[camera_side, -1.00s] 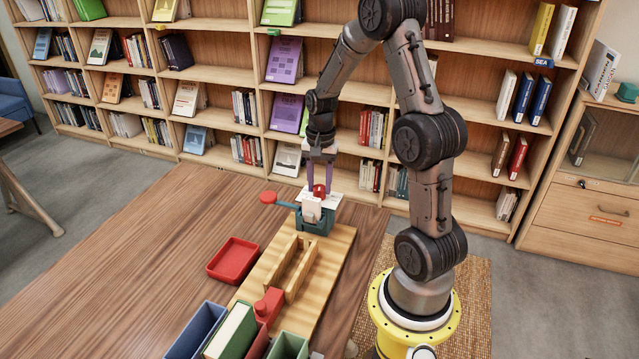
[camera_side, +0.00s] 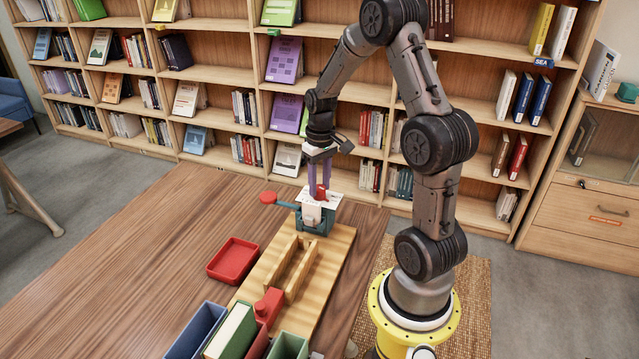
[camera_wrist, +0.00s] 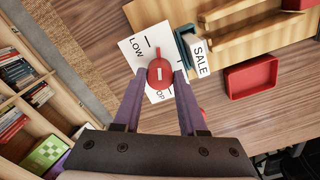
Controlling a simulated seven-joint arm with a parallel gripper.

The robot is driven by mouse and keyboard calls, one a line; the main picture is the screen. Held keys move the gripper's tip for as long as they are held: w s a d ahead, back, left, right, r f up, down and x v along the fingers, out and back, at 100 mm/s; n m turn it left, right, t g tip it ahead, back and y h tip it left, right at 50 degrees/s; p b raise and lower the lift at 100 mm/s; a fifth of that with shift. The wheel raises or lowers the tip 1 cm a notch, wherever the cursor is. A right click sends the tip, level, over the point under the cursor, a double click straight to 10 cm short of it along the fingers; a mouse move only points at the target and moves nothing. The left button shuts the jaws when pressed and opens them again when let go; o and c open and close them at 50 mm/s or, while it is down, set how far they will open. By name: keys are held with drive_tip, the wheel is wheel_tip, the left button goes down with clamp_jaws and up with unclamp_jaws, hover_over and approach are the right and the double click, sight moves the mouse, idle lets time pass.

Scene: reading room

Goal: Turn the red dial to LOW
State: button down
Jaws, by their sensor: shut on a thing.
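The red dial (camera_wrist: 160,77) with a short white line on it stands on a white card (camera_wrist: 131,48). In the wrist view the card reads LOW at its upper left; lettering ending in "OP" shows partly beside my right finger. My gripper (camera_wrist: 160,76) has its two purple fingers on either side of the dial, shut on it. The white line points roughly up in the wrist view, towards a dark tick on the card. In the side view, the dial (camera_side: 320,192) is partly hidden by my gripper (camera_side: 319,188).
A white block marked SALE (camera_wrist: 200,58) sits in a teal holder (camera_side: 317,225) beside the card. A wooden rack (camera_side: 325,253), red tray (camera_side: 233,260) and book bins stand nearer. The table's left is clear.

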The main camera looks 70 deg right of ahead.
sight(320, 187)
drive_tip(key=n, duration=0.3)
drive_tip(key=shift+n, duration=0.3)
idle(0.3)
drive_tip(key=shift+c, duration=2.3)
unclamp_jaws()
wheel_tip(320, 187, up, 14)
drive_tip(key=shift+d, duration=0.1)
